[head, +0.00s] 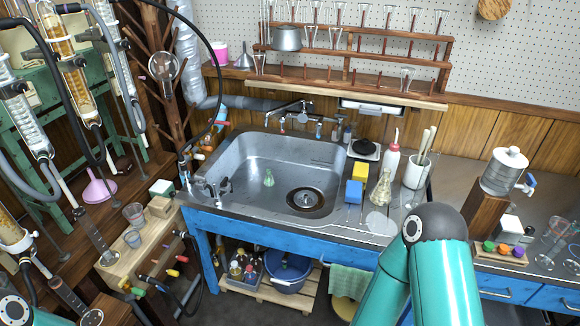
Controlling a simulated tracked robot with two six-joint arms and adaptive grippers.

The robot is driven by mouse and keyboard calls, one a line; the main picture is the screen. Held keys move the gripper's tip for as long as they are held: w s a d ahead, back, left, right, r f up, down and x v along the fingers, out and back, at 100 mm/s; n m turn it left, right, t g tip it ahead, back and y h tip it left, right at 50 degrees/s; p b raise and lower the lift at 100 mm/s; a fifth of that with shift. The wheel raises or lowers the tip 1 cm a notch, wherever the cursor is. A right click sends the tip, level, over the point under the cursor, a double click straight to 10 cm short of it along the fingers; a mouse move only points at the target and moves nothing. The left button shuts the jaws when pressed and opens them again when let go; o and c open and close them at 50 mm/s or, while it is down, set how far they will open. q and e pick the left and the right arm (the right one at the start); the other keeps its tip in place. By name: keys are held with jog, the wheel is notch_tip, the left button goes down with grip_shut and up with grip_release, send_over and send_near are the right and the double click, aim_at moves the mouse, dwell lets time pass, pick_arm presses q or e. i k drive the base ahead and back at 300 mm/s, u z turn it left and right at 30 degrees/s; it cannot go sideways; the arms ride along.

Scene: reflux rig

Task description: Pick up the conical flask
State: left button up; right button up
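A larger clear, yellowish flask-shaped vessel (382,190) stands on the counter to the right of the sink. I cannot tell which one the task means. My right arm comes up from the bottom right, in front of the counter's edge, and only its teal links and dark joint show. Only a small part of my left arm shows at the bottom left corner. Neither gripper is in view.
The steel sink (240,150) has a tap (290,110) behind it. Blue and yellow sponges (355,182), a white bottle (391,160) and a white brush pot (415,172) crowd its right side. A rack of glassware (350,45) hangs above. Condensers (68,60) stand left.

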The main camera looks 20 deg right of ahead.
aim_at(269, 182)
jog(key=z, duration=1.65)
jog(key=i, duration=0.1)
jog(key=u, duration=2.95)
jog(key=k, duration=0.95)
jog(key=z, duration=0.65)
jog(key=i, duration=1)
jog(key=z, duration=0.05)
